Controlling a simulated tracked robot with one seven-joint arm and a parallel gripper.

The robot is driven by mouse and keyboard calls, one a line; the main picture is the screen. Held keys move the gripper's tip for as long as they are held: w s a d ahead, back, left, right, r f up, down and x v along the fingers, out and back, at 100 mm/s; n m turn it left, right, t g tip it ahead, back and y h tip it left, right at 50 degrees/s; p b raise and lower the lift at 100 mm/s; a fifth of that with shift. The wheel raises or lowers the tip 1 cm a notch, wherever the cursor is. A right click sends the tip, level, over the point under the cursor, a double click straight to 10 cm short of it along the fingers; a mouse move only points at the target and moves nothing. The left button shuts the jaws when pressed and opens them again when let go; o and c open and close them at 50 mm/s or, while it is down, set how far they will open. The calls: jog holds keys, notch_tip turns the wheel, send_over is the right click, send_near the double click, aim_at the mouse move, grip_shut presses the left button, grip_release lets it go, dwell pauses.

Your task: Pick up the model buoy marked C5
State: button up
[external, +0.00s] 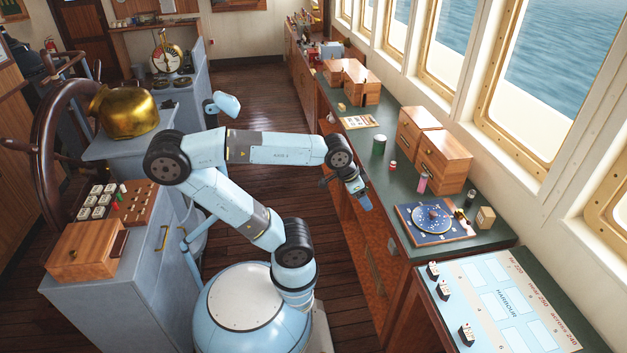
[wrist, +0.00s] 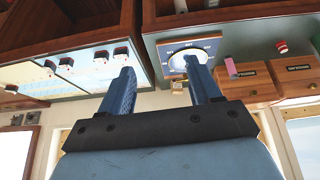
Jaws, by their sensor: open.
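No C5 mark is legible, so I cannot tell which piece is the model buoy. Small upright pieces stand on the green counter: a green can (external: 379,145), a small red piece (external: 392,166), a pink cylinder (external: 422,183) and a dark bottle-like piece (external: 470,198). My gripper (external: 364,201) is open and empty, above the counter's front edge, left of the pink cylinder. In the wrist view my gripper (wrist: 162,88) shows two blue fingers apart with nothing between them; the pink cylinder (wrist: 231,68) and red piece (wrist: 281,46) appear to their right.
A blue board with a round dial (external: 432,218) lies on the counter, near wooden drawer boxes (external: 444,161). A harbour panel (external: 505,305) with small white-and-dark pieces (external: 466,334) is at the near end. A peg tray (external: 137,203) stands on the left cabinet.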

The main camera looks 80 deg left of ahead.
jog(key=w+a+f+n+g+h, duration=0.1)
jog(key=w+a+n+h, duration=0.1)
jog(key=w+n, duration=0.3)
jog(key=w+a+f+n+g+h, duration=0.1)
jog(key=w+a+n, duration=0.25)
jog(key=w, duration=0.25)
jog(key=n+t, duration=0.9)
jog(key=n, duration=1.6)
send_near(394, 163)
jog(key=s, duration=0.1)
jog(key=s+a, duration=0.1)
jog(key=s, duration=0.1)
jog(key=shift+s, duration=0.3)
jog(key=shift+w+a+f+t, duration=0.1)
jog(key=shift+a+f+t, duration=0.1)
jog(key=shift+t, duration=0.1)
jog(key=x, duration=0.8)
jog(key=shift+w+d, duration=0.1)
jog(key=shift+r+x, duration=0.1)
jog(key=shift+x, duration=1.2)
jog(key=shift+r+x, duration=0.15)
jog(key=shift+x, duration=1.15)
jog(key=shift+w, duration=0.1)
